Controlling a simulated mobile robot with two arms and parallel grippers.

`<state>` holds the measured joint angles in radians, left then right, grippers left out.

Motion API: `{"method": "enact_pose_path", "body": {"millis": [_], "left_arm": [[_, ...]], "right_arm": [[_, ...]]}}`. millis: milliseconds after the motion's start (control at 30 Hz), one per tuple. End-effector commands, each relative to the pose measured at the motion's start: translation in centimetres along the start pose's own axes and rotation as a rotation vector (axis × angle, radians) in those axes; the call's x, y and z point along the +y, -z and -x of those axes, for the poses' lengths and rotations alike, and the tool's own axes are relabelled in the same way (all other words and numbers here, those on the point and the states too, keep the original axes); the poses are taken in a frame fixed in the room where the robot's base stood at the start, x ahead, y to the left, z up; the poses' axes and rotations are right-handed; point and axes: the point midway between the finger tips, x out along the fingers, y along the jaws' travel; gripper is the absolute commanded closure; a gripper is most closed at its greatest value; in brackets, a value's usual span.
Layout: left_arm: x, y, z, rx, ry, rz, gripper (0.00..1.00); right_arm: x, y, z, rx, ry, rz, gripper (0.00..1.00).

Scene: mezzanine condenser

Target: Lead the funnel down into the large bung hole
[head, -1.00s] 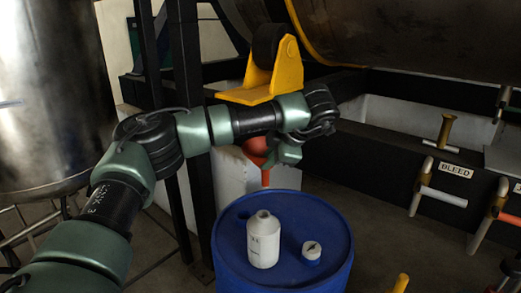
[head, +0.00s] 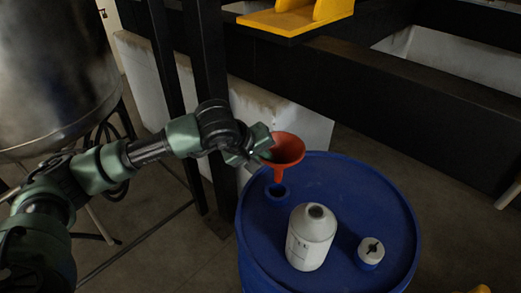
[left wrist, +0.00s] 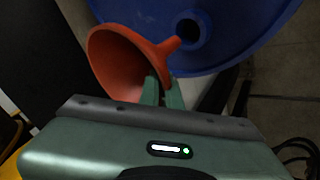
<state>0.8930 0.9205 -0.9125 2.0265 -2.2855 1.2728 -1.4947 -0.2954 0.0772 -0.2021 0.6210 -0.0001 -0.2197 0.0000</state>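The orange-red funnel (head: 287,149) is upright in the head view, its wide mouth up and its spout down. My left gripper (head: 262,148) is shut on the funnel at its left side. The spout tip is at the large bung hole (head: 277,191), a dark opening near the far left rim of the blue drum (head: 340,180). In the left wrist view the funnel (left wrist: 120,62) shows between and beyond the fingers (left wrist: 163,92), with the spout tip beside the hole (left wrist: 188,29). The spout looks just above the hole, not inside it. My right gripper is not in view.
A white bottle (head: 310,240) and a small white-and-blue capped piece (head: 371,252) stand on the drum top. A black post (head: 207,90) and a pale block (head: 290,115) are behind. A steel tank (head: 50,70) is at left.

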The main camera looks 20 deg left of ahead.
Motion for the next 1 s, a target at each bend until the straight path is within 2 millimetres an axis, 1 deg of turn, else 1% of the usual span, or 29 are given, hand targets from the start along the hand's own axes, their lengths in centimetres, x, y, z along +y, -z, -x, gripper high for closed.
{"method": "enact_pose_path", "body": {"millis": [100, 267, 400, 567, 767, 1000], "left_arm": [[0.0, 0.0, 0.0, -0.001, 0.000, -0.001, 1.00], [0.0, 0.0, 0.0, -0.001, 0.001, 0.000, 1.00], [-0.1, -0.1, -0.1, -0.001, 0.002, 0.001, 1.00], [-0.3, -0.2, -0.5, -0.001, 0.002, 0.001, 1.00], [-0.9, -0.6, -1.3, -0.003, 0.003, 0.002, 1.00], [-1.6, -1.1, -2.5, -0.002, 0.003, 0.001, 1.00]], "right_arm": [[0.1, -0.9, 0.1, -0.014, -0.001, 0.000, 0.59], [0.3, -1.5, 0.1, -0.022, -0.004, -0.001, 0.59], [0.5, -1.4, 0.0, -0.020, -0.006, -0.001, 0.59], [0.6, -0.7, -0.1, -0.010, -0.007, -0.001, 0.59], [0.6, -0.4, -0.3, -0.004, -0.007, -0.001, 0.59], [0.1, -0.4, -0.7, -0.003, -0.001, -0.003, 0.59]]}}
